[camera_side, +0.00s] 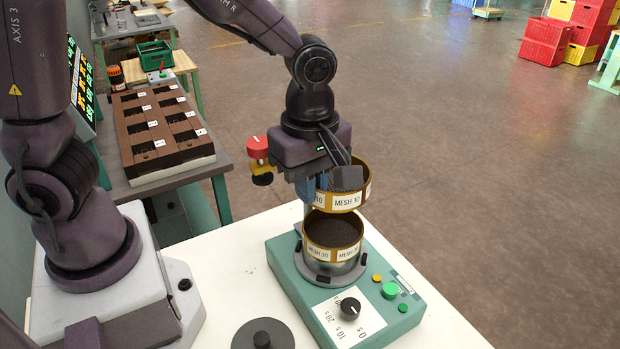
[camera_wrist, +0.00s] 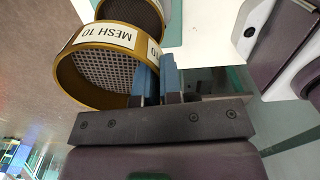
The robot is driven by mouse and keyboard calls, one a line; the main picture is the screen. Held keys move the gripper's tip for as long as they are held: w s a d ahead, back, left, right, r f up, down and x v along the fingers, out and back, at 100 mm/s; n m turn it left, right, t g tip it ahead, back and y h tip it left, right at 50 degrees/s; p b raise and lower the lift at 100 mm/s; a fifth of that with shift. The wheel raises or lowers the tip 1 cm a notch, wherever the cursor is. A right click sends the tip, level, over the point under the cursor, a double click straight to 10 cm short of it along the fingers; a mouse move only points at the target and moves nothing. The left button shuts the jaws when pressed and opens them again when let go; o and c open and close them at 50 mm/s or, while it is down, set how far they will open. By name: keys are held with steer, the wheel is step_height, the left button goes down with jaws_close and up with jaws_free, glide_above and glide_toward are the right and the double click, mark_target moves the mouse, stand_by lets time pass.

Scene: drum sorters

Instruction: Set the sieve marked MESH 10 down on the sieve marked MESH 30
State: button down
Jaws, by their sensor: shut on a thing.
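The brass MESH 10 sieve (camera_side: 349,201) hangs in the air in the side view, with its label facing the camera. My gripper (camera_side: 318,190) is shut on the left part of its wall. In the wrist view, my blue fingers (camera_wrist: 151,80) pinch the wall of the MESH 10 sieve (camera_wrist: 78,45), and its coarse mesh shows. The brass MESH 30 sieve (camera_side: 334,254) sits below, on top of the round stand of the green shaker, its dark mesh facing up. A visible gap separates the two sieves; the upper one looks roughly above, slightly right.
The green shaker base (camera_side: 287,285) has a black dial (camera_side: 349,309) and a green button (camera_side: 389,290). A dark round lid (camera_side: 262,336) with a knob lies on the white table (camera_side: 225,262). A brown compartment tray (camera_side: 160,128) stands on the bench behind left.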

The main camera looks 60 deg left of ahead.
steer(key=shift+f, duration=2.55)
steer(key=shift+f, duration=1.1)
steer(key=c, duration=1.2)
jaws_free()
step_height(320, 180, up, 13)
steer(key=shift+f, duration=0.1)
